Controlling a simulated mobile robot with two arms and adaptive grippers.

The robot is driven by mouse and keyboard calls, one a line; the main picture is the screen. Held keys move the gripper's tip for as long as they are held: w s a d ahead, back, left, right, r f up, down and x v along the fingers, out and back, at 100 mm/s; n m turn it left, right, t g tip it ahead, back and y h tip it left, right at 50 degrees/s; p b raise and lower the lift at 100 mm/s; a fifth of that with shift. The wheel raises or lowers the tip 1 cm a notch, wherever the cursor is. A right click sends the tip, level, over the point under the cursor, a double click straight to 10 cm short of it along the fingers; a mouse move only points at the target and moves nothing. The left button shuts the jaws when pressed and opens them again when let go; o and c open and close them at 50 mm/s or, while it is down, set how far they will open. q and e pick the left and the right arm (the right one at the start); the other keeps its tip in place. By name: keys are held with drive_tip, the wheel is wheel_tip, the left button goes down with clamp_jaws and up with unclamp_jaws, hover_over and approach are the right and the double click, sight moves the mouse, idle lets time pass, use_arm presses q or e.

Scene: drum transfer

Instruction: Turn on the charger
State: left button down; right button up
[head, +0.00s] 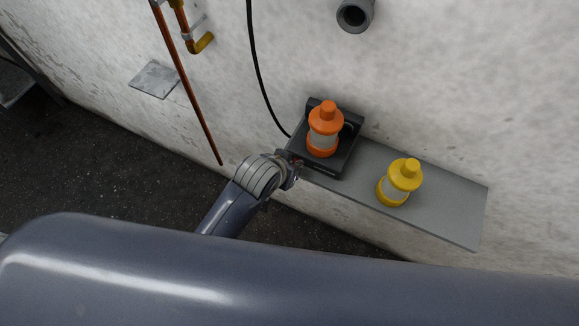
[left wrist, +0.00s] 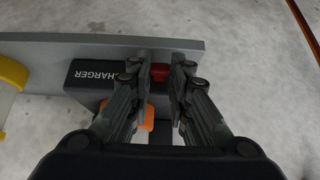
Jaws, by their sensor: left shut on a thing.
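The black charger (head: 340,152) stands on the left end of a grey wall shelf, with an orange lantern-like unit (head: 324,128) seated in it. In the left wrist view the charger (left wrist: 85,73) shows its "CHARGER" lettering. A red switch-like part (left wrist: 160,73) is between the fingertips of my left gripper (left wrist: 162,66). In the head view my left gripper (head: 291,166) is at the charger's left side, its fingers partly hidden. It is shut on the red part, most of which the fingers cover. My right gripper is not in view.
A yellow lantern-like unit (head: 399,182) stands on the grey shelf (head: 450,205), right of the charger. A black cable (head: 257,75) runs down the wall to the charger. An orange-brown pipe (head: 187,82) is on the wall to the left. The shelf's right end is clear.

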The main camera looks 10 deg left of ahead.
use_arm(q)
drive_tip(key=shift+w+r+g, duration=0.1)
drive_tip(key=shift+g, duration=0.2)
drive_tip(key=c, duration=1.5)
unclamp_jaws()
drive_tip(key=v, duration=1.2)
drive_tip(key=shift+d, duration=0.15)
